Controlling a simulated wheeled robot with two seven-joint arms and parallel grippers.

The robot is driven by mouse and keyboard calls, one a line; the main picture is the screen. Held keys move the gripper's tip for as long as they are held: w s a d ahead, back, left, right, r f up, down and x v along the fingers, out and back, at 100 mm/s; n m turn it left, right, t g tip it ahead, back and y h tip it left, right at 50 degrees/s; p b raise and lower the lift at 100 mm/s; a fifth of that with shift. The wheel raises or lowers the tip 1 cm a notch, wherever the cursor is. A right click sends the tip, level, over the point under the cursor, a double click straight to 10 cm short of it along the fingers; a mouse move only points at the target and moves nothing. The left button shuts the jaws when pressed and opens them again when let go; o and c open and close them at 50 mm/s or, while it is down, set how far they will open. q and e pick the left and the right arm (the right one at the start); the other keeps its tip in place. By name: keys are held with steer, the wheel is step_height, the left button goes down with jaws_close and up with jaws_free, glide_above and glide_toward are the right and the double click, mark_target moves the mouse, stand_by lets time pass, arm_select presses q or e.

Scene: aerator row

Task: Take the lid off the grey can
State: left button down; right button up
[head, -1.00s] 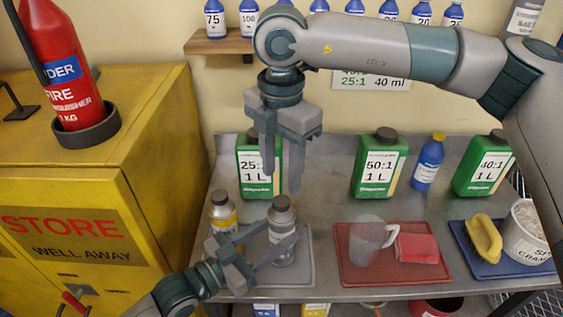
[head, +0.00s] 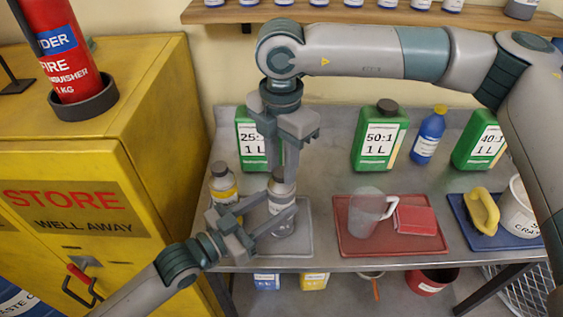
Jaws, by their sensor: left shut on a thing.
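The grey can (head: 282,199) stands upright on the grey tray, with a pale label and a dark lid partly hidden behind my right gripper's fingers. My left gripper (head: 277,219) is shut on the can's body, one finger on each side, from the lower left. My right gripper (head: 280,172) points straight down over the top of the can. Its fingers look apart and reach to about lid height; whether they touch the lid I cannot tell.
The red tray (head: 355,245) holds a clear jug (head: 367,212) and a red block. Green bottles (head: 380,138) line the back. A yellow cabinet (head: 150,160) borders the bench on the left.

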jaws_close()
steer(key=shift+n, duration=0.3)
